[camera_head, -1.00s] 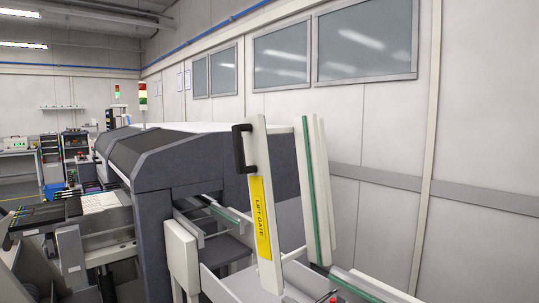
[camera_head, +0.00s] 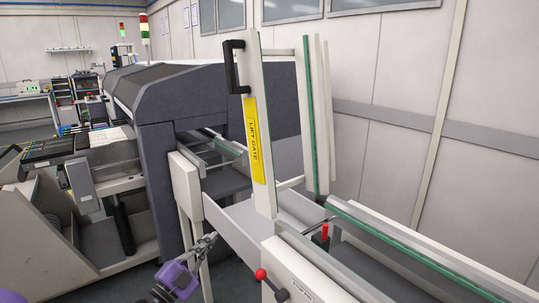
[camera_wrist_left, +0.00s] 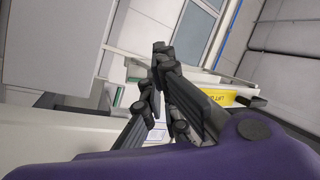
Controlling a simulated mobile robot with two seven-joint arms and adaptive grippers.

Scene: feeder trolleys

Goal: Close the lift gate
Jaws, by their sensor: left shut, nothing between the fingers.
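The lift gate (camera_head: 256,205) stands raised, close to upright, in the head view. It is a pale frame with a yellow label reading LIFT GATE (camera_head: 257,140) and a black handle (camera_head: 236,68) at its upper left. The label also shows in the left wrist view (camera_wrist_left: 220,98). My left gripper (camera_head: 208,240) is low in the head view, below and left of the gate and apart from it. Its dark fingers are shut and empty, also in the left wrist view (camera_wrist_left: 160,48). My right gripper is out of view.
A conveyor with green-edged rails (camera_head: 410,250) runs to the lower right. A dark grey machine (camera_head: 200,110) stands behind the gate to the left. Grey floor shows below left of my gripper.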

